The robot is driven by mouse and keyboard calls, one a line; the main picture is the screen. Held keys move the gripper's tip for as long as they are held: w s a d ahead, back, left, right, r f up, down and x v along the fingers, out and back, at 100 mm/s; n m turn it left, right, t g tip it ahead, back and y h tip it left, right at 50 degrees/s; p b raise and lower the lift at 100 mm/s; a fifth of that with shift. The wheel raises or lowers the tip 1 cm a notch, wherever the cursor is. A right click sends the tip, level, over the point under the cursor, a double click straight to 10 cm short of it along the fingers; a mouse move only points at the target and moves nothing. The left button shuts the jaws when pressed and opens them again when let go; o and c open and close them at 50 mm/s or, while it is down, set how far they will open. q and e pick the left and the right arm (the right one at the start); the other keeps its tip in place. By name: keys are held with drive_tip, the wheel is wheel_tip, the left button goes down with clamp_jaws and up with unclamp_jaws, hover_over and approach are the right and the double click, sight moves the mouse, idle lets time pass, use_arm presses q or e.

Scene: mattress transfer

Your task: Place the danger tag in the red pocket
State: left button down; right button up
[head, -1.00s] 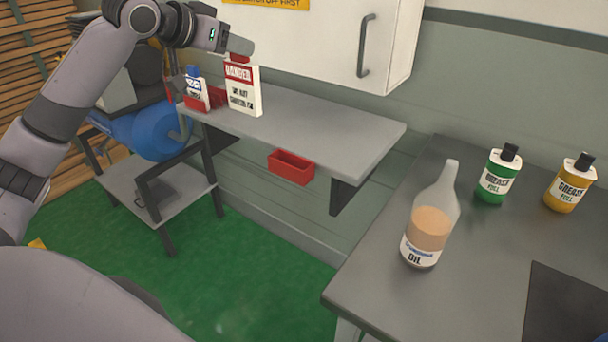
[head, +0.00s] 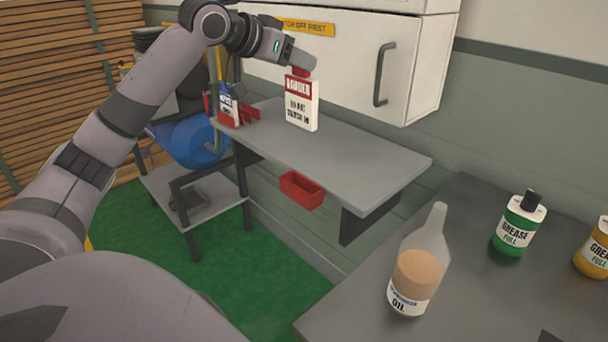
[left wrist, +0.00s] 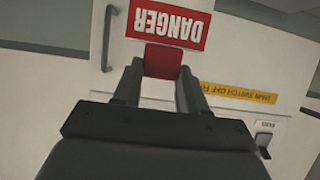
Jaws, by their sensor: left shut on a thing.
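The danger tag (head: 301,108) is a white upright plate with a red DANGER band. My left gripper (head: 301,68) is shut on the red piece at its top and holds it over the grey shelf. In the left wrist view the tag (left wrist: 168,25) appears upside down, its red piece between the fingertips (left wrist: 162,72). Whether its lower edge touches the shelf I cannot tell. A red open-topped pocket (head: 301,190) is below the shelf's front edge, lower than the tag. My right gripper is not in view.
The grey shelf (head: 350,155) bears a red holder (head: 246,115) with a white container at its left end. A white cabinet (head: 350,60) is behind the tag. An oil bottle (head: 415,275) and a green grease bottle (head: 519,225) stand on the right counter.

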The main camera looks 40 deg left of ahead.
use_arm(q)
wheel_tip(320, 180, down, 19)
drive_tip(key=b, duration=0.4)
drive_tip(key=c, duration=0.6)
unclamp_jaws()
drive_tip(key=shift+r, duration=0.1)
